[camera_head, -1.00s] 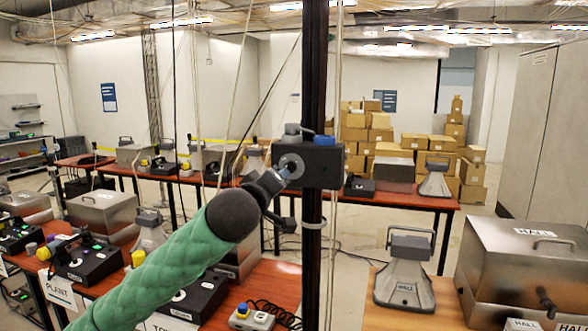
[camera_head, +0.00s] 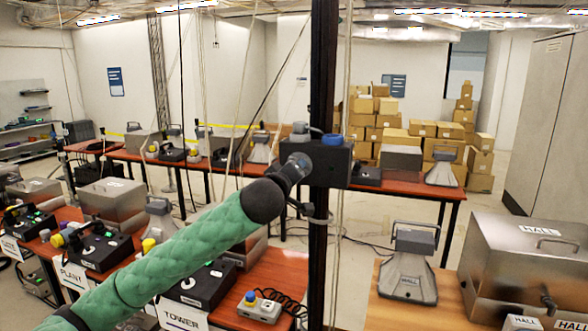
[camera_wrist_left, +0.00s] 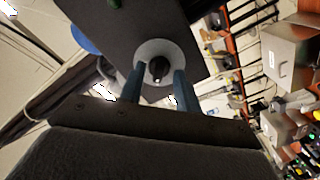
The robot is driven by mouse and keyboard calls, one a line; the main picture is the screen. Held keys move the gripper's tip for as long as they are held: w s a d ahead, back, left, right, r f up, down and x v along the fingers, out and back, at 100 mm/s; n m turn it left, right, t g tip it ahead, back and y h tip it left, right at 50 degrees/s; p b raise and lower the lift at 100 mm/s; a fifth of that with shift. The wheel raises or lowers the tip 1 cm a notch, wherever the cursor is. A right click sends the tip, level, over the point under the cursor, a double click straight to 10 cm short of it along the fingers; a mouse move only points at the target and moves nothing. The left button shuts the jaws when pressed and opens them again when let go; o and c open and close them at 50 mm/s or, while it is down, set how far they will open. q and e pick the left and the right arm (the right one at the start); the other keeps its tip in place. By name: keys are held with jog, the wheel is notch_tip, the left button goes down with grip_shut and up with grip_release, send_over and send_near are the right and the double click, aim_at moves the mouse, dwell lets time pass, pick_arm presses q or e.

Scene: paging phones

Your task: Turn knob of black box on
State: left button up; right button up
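The black box (camera_head: 328,166) is fixed to a dark upright pole, with a blue cap and a grey cap on top. It also shows large in the left wrist view (camera_wrist_left: 185,22). A black knob (camera_wrist_left: 158,68) sits in the middle of a pale round plate on its face. My left gripper (camera_head: 298,168) is at the box's left face. In the left wrist view its two fingers (camera_wrist_left: 158,82) are apart, one on each side of the knob, with small gaps visible. The gripper hides the knob in the head view. My right gripper is not in view.
Thin cables (camera_head: 341,90) hang beside the pole (camera_head: 318,250). A red-brown table (camera_head: 280,275) holds phones and a small grey switch box (camera_head: 259,308). A grey speaker (camera_head: 408,275) and metal case (camera_head: 525,260) labelled HALL stand at right.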

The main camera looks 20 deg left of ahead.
pick_arm(q)
grip_shut()
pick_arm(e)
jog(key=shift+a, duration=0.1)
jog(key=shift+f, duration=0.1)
